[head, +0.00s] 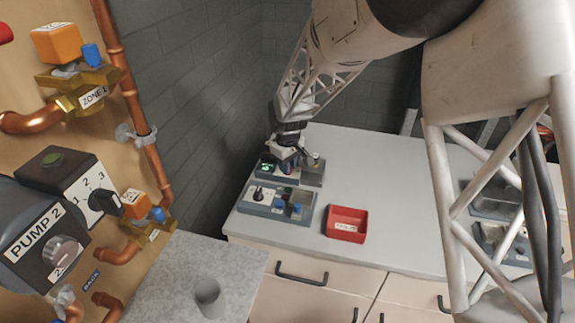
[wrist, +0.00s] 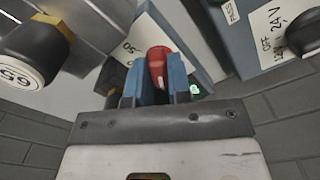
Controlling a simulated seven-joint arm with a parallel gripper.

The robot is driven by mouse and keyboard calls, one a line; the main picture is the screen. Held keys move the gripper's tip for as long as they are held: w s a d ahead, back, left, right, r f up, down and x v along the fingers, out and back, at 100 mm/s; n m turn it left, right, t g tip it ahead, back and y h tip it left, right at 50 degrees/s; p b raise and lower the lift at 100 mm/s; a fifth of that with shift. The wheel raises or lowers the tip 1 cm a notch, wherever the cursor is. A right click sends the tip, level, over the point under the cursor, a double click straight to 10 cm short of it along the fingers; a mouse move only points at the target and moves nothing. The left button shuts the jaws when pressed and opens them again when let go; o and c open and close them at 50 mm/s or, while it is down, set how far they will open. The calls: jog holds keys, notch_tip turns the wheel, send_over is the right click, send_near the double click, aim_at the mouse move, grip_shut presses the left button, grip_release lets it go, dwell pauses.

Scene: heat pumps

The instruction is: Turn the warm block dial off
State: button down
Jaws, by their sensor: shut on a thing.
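My gripper (head: 287,157) is over the rear grey device (head: 312,172) on the bench. In the wrist view, the blue fingers of my gripper (wrist: 156,78) are shut on a red dial (wrist: 157,55), one finger on each side of it. The dial stands on a grey panel with a white label, partly hidden, beside it. The dial's pointer direction and most of its label are hard to read. A black round part marked 65 (wrist: 22,68) sits left of the dial in the wrist view.
A front grey unit (head: 250,208) with a black knob and blue parts stands close in front. A red tray (head: 347,224) is to its right. In the wrist view, a black knob (wrist: 303,33) near a 24 V label is at right. The bench middle is clear.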

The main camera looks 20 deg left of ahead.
dwell(0.3)
jog(key=c, duration=1.1)
grip_release()
jog(key=shift+o, duration=0.2)
jog(key=shift+r, duration=3.9)
